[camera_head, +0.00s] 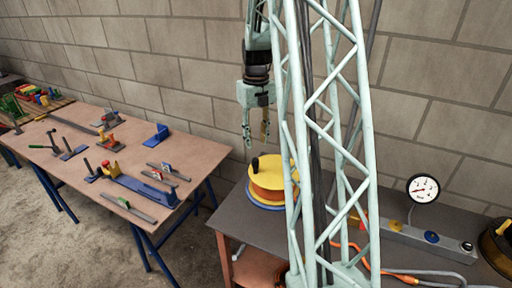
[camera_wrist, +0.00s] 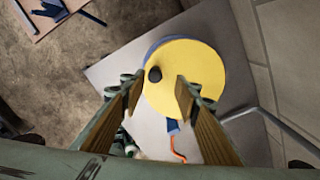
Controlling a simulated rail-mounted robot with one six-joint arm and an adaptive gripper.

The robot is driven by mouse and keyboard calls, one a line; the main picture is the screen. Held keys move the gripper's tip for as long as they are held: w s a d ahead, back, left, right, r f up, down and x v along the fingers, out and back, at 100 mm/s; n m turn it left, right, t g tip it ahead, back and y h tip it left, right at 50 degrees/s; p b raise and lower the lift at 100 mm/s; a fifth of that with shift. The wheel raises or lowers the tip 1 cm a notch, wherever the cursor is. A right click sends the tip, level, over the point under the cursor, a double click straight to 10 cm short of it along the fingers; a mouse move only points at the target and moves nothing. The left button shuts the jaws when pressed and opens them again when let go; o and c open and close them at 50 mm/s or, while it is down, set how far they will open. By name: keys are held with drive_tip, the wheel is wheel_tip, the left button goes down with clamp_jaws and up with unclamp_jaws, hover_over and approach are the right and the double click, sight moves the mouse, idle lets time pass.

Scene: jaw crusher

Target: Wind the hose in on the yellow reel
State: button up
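The yellow reel (camera_head: 271,178) stands on the dark grey table, with an orange hose wound under its yellow top and a blue base below. A black crank knob (camera_head: 255,163) stands up near the left edge of its top. My gripper (camera_head: 256,143) is above the reel, pointing down, with its fingers apart and nothing between them. In the wrist view the yellow top (camera_wrist: 190,85) fills the middle. The black knob (camera_wrist: 154,74) lies between and beyond the two open fingertips (camera_wrist: 158,86). My lattice column hides the reel's right side in the head view.
The grey table (camera_head: 232,210) also bears a pressure gauge (camera_head: 423,188), a grey bar with coloured knobs (camera_head: 420,238) and an orange hose end (camera_head: 400,277). A wooden bench (camera_head: 95,185) with several tools stands left. A block wall is close behind.

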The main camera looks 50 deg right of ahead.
drive_tip(key=shift+r, duration=0.9)
